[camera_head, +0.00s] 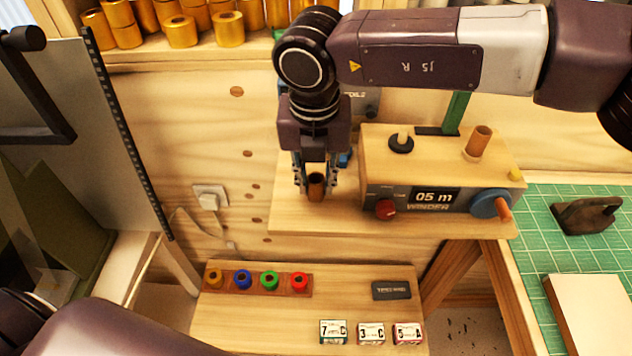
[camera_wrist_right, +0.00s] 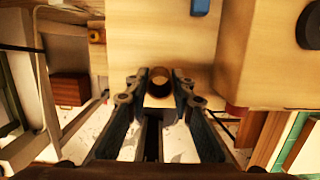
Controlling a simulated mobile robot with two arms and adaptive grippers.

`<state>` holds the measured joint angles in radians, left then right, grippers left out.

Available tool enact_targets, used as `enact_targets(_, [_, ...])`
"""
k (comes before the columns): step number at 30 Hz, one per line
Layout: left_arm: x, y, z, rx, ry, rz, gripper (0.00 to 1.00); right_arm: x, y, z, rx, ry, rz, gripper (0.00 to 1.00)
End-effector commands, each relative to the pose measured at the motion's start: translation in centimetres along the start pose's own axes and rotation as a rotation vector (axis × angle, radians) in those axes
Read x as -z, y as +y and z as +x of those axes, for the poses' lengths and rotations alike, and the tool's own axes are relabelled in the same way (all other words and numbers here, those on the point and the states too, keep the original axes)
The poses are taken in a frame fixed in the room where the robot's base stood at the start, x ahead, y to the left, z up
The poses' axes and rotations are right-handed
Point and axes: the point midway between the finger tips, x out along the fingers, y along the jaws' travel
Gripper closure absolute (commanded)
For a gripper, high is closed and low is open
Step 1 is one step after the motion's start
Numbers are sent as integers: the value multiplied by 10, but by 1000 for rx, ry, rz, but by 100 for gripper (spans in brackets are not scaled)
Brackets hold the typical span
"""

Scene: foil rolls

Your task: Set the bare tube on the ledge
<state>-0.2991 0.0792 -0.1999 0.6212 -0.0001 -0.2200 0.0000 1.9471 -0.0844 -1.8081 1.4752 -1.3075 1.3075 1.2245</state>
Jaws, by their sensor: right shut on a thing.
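My right gripper (camera_head: 314,182) is shut on a bare brown tube (camera_head: 316,190), held upright with its open end up. The tube is over the pale wooden ledge (camera_head: 300,219), left of the winder. I cannot tell whether its lower end touches the wood. In the right wrist view, the tube (camera_wrist_right: 159,82) sits between the two fingers (camera_wrist_right: 159,88), its round opening showing. Another brown tube (camera_head: 479,141) stands upright on the winder's top. My left gripper is out of view.
The winder (camera_head: 440,170), with a blue wheel (camera_head: 489,204), stands close right of the tube. Below, a lower shelf (camera_head: 240,322) holds coloured rolls (camera_head: 269,280) and small cards (camera_head: 371,333). Gold foil rolls (camera_head: 180,31) line the upper shelf. The ledge's front left is bare.

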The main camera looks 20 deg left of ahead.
Motion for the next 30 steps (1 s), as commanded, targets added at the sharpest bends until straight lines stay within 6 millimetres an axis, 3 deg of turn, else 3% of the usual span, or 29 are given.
enact_targets(4, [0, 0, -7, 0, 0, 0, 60, 3, 0, 17, 1, 2, 0, 87])
enact_targets(16, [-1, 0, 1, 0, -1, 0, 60, 3, 0, 23, 1, 0, 0, 87])
enact_targets(17, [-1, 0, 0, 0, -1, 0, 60, 3, 0, 22, 1, 0, 0, 77])
enact_targets(21, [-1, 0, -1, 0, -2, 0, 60, 3, 0, 21, 1, 0, 0, 61])
enact_targets(30, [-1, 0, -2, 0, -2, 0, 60, 3, 0, 20, 1, 0, 0, 60])
